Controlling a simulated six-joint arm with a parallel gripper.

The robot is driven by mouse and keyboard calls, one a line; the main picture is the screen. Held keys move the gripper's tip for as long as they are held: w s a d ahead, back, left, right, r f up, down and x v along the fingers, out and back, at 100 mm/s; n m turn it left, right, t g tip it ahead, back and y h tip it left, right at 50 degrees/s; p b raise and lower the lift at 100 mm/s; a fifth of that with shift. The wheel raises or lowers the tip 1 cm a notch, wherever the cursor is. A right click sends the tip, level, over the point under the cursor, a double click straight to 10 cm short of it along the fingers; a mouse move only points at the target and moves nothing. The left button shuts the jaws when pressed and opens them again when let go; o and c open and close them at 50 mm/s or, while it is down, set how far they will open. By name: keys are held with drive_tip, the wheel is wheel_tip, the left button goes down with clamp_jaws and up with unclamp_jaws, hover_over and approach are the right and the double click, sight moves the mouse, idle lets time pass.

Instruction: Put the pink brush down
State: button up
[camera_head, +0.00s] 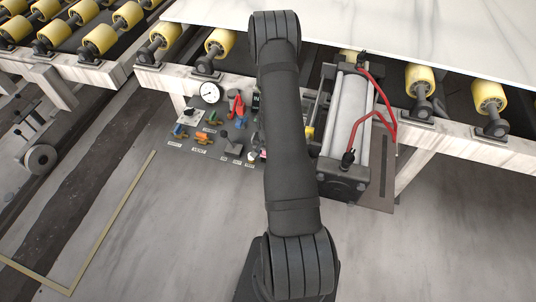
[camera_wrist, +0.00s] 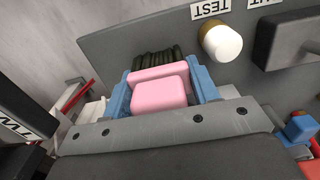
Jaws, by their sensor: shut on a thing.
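The pink brush (camera_wrist: 160,97) shows in the wrist view as a pink block with dark bristles on its far side, pointing toward a grey panel. My gripper (camera_wrist: 163,88) is shut on it, with a blue finger on each side of the pink body. Whether the bristles touch the panel I cannot tell. In the head view my arm hides the gripper and nearly all of the brush.
The grey panel (camera_wrist: 120,40) carries a white knob (camera_wrist: 222,42) labelled TEST and a dark box (camera_wrist: 285,40). In the head view, a round gauge (camera_head: 210,92) and several small coloured controls lie left of my arm. A cylinder with red hoses (camera_head: 378,118) stands to the right.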

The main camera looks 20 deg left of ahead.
drive_tip(key=shift+f, duration=0.2)
drive_tip(key=o, duration=0.7)
drive_tip(key=shift+c, duration=0.2)
drive_tip(key=shift+r, duration=0.1)
wheel_tip(320, 180, up, 12)
drive_tip(key=shift+r, duration=0.1)
drive_tip(key=shift+f, duration=4.65)
